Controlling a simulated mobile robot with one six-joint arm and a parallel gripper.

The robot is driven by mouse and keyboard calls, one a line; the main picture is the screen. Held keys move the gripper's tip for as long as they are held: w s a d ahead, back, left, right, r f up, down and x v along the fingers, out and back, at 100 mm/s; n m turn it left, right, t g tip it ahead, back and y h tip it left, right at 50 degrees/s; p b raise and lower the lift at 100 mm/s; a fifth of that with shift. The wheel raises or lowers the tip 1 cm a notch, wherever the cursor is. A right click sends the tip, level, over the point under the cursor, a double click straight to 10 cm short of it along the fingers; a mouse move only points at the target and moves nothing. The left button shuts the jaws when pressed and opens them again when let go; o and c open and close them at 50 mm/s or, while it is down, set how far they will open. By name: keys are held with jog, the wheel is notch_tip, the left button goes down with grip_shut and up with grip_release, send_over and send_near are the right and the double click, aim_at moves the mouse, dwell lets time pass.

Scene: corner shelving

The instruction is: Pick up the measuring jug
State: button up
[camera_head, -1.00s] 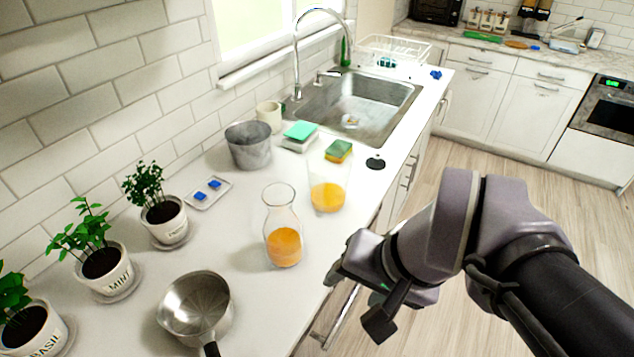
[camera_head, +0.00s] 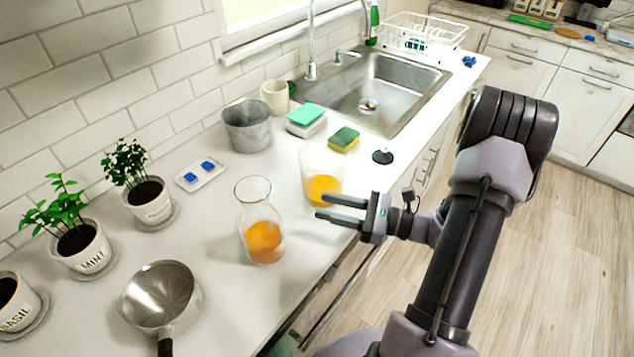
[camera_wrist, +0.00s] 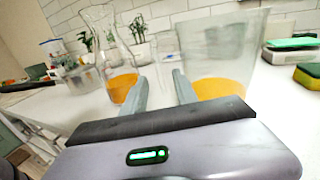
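The likely measuring jug (camera_head: 322,165) is a clear, wide, straight-sided vessel with orange liquid in its lower part, upright on the counter near its front edge. It also shows large at the right of the wrist view (camera_wrist: 222,62). A narrow-necked glass carafe (camera_head: 262,240) with orange liquid stands to its left, and also shows in the wrist view (camera_wrist: 122,85). My gripper (camera_head: 322,206) is open and empty, its fingers pointing left just in front of the jug's lower part. In the wrist view the right fingertip (camera_wrist: 159,76) overlaps the jug's left side; the jug is not between the fingers.
A sponge (camera_head: 344,139), a scale (camera_head: 306,121) and a metal pot (camera_head: 247,127) stand behind the jug. A dark stopper (camera_head: 382,157) lies to its right. A saucepan (camera_head: 160,297) is at the front left. The sink (camera_head: 385,80) lies beyond.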

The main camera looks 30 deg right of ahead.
jog(key=b+x, duration=0.2)
jog(key=x, duration=0.6)
jog(key=shift+w+a+r, duration=0.2)
grip_shut()
dwell(0.9)
